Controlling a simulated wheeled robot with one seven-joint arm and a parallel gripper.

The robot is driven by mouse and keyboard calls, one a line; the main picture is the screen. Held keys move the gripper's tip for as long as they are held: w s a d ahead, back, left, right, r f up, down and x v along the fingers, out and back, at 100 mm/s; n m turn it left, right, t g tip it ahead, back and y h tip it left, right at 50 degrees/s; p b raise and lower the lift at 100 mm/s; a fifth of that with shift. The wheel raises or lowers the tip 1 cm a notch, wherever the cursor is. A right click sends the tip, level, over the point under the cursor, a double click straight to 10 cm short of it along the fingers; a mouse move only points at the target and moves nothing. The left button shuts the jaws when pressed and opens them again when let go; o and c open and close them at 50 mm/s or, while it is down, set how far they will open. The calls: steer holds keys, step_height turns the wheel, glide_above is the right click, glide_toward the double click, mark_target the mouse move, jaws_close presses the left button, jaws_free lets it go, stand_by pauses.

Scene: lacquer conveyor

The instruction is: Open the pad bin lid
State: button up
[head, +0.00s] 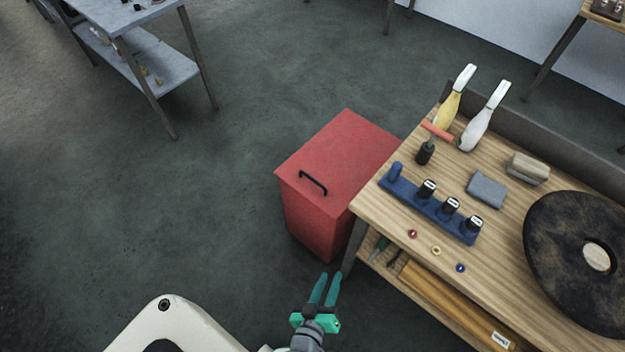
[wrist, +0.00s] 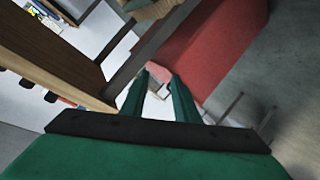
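The red pad bin (head: 312,222) stands on the floor against the left end of the wooden bench; it also shows in the wrist view (wrist: 215,50). Its flat red lid (head: 345,145) lies shut on top. A black bar handle (head: 313,183) sits on the lid near its front-left edge. My green gripper (head: 329,278) is in front of the bin, nearer to me, beside the bench leg, and does not touch the handle. In the wrist view its two fingers (wrist: 160,78) are apart with nothing between them. The handle does not show clearly there.
The wooden bench (head: 370,208) is close on the right, with its leg (head: 354,245) near my gripper. It bears a blue rack (head: 430,208), spray bottles (head: 485,118) and a dark round disc (head: 555,270). Open floor (head: 180,215) lies left of the bin. A grey table (head: 135,20) stands far left.

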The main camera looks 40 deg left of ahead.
steer(key=w+a+f+n, duration=0.3)
steer(key=w+a, duration=0.2)
steer(key=a, duration=0.1)
steer(key=n+t+y, duration=0.1)
steer(key=n+t, duration=0.1)
steer(key=n, duration=0.6)
glide_toward(314, 180)
steer(key=x, duration=1)
steer(key=shift+w+a+f, duration=0.1)
steer(key=shift+a+f, duration=0.15)
steer(key=shift+f, duration=0.05)
steer(key=shift+a, duration=0.15)
steer(key=shift+d, duration=0.2)
jaws_close()
